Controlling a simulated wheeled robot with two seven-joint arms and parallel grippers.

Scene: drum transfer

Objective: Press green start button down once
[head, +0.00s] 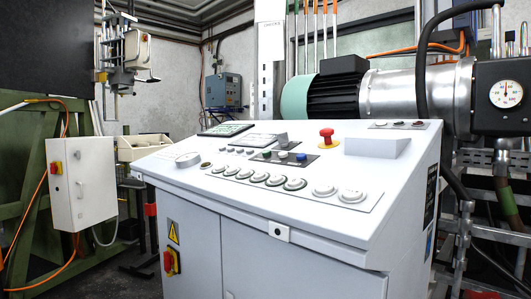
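The white control console (230,208) stands in the middle of the head view, with a sloped top full of buttons. A small green button (267,154) sits on a dark plate near the middle of the top, at the left end of a short row with a white button (283,155) and a blue button (301,157). Whether the green button is up or pressed is too small to tell. Neither of my grippers shows, and nothing covers the button.
A red mushroom button (327,138) stands up behind and right of the row. Several round white buttons (275,180) line the front of the panel. A raised white box (376,146) sits at the right. A large motor (338,85) is behind the console.

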